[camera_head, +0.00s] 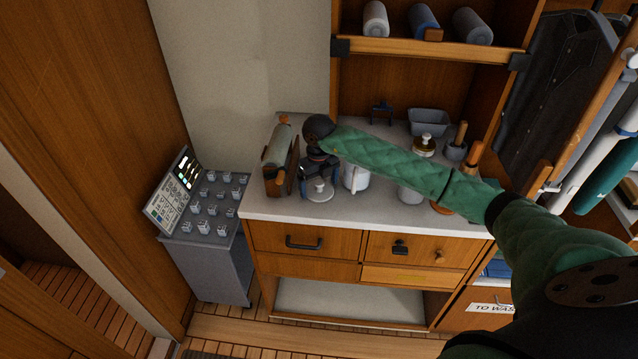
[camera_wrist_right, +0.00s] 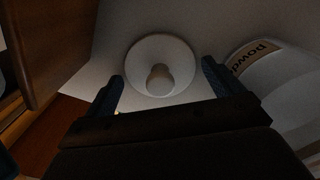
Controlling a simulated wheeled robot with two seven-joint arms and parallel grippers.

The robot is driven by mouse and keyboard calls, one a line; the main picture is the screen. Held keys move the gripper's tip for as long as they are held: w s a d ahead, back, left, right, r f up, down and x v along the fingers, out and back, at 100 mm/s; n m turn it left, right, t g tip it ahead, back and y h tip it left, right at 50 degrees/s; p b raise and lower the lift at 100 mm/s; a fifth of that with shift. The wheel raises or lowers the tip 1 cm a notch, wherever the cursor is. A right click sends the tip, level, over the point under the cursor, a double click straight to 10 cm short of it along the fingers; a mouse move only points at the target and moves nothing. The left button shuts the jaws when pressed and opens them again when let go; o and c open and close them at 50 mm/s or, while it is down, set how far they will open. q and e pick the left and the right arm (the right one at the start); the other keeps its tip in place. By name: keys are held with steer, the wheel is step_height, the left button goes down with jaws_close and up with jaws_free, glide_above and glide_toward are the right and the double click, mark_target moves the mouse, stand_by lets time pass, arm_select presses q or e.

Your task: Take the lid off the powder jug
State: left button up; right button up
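The white powder jug (camera_head: 355,179) stands on the counter, its top partly hidden by my right arm. In the right wrist view the jug (camera_wrist_right: 280,85) is at the right edge, with part of its "powd" label showing. A round white lid with a knob (camera_head: 319,191) appears to lie on the counter just left of the jug, apart from it. The lid (camera_wrist_right: 161,62) also shows in the wrist view. My right gripper (camera_head: 318,186) is open above the lid, pointing down, its fingers on either side of the knob and not closed on it. My left gripper is out of view.
A roll on a wooden holder (camera_head: 276,158) stands close left of my right gripper. A white container (camera_head: 411,194), a brass-topped jar (camera_head: 424,146) and a grey basin (camera_head: 428,122) are to the right. The counter's front strip (camera_head: 280,207) is clear.

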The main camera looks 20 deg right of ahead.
steer(key=shift+r, duration=0.1)
stand_by(0.6)
steer(key=shift+r, duration=1.4)
steer(key=shift+o, duration=0.7)
steer(key=shift+r, duration=0.15)
steer(key=shift+r+p, duration=0.3)
steer(key=shift+r, duration=1.05)
